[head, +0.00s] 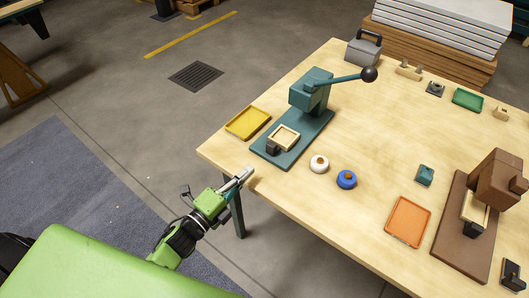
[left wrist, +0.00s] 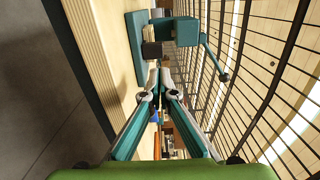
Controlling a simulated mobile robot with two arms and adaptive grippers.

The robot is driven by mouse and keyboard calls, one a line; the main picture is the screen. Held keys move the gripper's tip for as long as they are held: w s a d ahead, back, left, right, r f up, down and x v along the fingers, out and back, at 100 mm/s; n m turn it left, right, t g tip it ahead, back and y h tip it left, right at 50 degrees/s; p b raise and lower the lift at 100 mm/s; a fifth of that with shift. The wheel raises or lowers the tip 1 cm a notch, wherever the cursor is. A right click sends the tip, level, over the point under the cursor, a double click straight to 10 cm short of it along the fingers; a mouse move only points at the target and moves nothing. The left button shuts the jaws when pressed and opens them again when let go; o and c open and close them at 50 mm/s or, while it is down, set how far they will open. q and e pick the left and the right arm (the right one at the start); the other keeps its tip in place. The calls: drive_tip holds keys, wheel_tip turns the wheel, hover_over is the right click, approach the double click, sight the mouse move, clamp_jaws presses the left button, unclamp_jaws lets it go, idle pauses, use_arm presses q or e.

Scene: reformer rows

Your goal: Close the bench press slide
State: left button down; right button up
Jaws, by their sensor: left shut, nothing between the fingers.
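A teal bench press (head: 311,91) with a lever ending in a dark ball stands on a long teal base on the wooden table. Its slide (head: 285,136), a pale square frame with a dark handle block (head: 272,148), sits out from under the press head toward the base's near end. My left gripper (head: 246,174) is shut and empty at the table's near left edge, apart from the slide. In the left wrist view the shut fingertips (left wrist: 159,82) point toward the dark handle block (left wrist: 151,50), with the press head (left wrist: 187,32) beyond. My right gripper is not in view.
A yellow tray (head: 248,123) lies left of the press base. An orange tray (head: 408,222) and a brown press (head: 497,180) stand farther right. The table's front middle is clear.

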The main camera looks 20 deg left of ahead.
use_arm(q)
drive_tip(key=p, duration=0.1)
approach(274, 144)
drive_tip(key=x, duration=0.4)
drive_tip(key=shift+w+a+f, duration=0.1)
drive_tip(key=shift+w+f, duration=0.1)
drive_tip(key=shift+f, duration=0.15)
drive_tip(key=shift+w, duration=0.55)
drive_tip(key=shift+f, duration=0.1)
drive_tip(key=b+x, duration=0.3)
drive_tip(key=x, duration=0.4)
drive_tip(key=shift+w+f, duration=0.1)
drive_tip(key=shift+w, duration=0.15)
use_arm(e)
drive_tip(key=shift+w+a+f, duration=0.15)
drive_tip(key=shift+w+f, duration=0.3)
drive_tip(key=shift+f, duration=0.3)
